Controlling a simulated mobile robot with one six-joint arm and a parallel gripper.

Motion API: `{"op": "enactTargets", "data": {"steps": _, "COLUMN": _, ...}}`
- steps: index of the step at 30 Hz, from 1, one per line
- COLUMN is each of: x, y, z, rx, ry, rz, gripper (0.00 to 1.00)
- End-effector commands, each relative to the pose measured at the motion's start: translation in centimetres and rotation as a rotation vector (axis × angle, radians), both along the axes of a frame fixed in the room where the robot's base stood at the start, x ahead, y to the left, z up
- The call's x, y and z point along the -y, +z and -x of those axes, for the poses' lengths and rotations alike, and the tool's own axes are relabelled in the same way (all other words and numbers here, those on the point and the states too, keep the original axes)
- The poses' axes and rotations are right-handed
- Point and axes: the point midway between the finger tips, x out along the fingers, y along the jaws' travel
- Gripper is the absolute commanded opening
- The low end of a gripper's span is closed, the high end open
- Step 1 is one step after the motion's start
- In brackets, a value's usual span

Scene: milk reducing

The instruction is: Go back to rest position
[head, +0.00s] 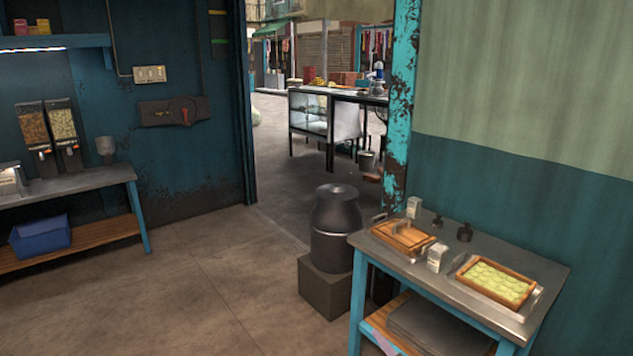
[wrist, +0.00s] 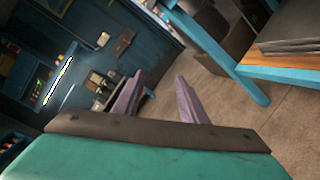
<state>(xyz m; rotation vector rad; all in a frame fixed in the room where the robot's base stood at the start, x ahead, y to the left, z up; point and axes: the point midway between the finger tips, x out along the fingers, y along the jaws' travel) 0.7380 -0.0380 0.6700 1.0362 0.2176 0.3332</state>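My gripper (wrist: 160,76) shows in the wrist view, with its two pale fingers apart and nothing between them. The wrist view is tilted. It looks past the fingers at the floor, the dark blue wall and the blue legs of a table. My gripper touches nothing that I can see. The head view does not show my gripper or arm.
A steel-topped table (head: 448,291) at right holds a wooden tray of pale green pieces (head: 497,280), a wooden board (head: 403,235) and small containers. A dark metal can (head: 336,230) stands on a block beside it. A counter (head: 70,184) is at left. The middle floor is clear.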

Motion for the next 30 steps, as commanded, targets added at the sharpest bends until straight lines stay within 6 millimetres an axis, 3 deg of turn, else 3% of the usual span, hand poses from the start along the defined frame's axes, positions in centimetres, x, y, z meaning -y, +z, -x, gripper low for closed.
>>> {"op": "enactTargets", "data": {"steps": 8, "x": -1.6, "y": -8.5, "z": 1.5, "rx": -0.296, "ry": -0.198, "rz": -0.207, "gripper": 0.38}}
{"op": "enactTargets", "data": {"steps": 14, "x": -1.8, "y": -14.4, "z": 4.1, "rx": -0.507, "ry": -0.365, "rz": -0.347, "gripper": 0.38}}
{"op": "enactTargets", "data": {"steps": 23, "x": -1.6, "y": -22.6, "z": 10.6, "rx": -0.812, "ry": -0.653, "rz": -0.543, "gripper": 0.38}}
{"op": "enactTargets", "data": {"steps": 30, "x": -1.2, "y": -27.5, "z": 17.5, "rx": -1.031, "ry": -0.925, "rz": -0.686, "gripper": 0.38}}
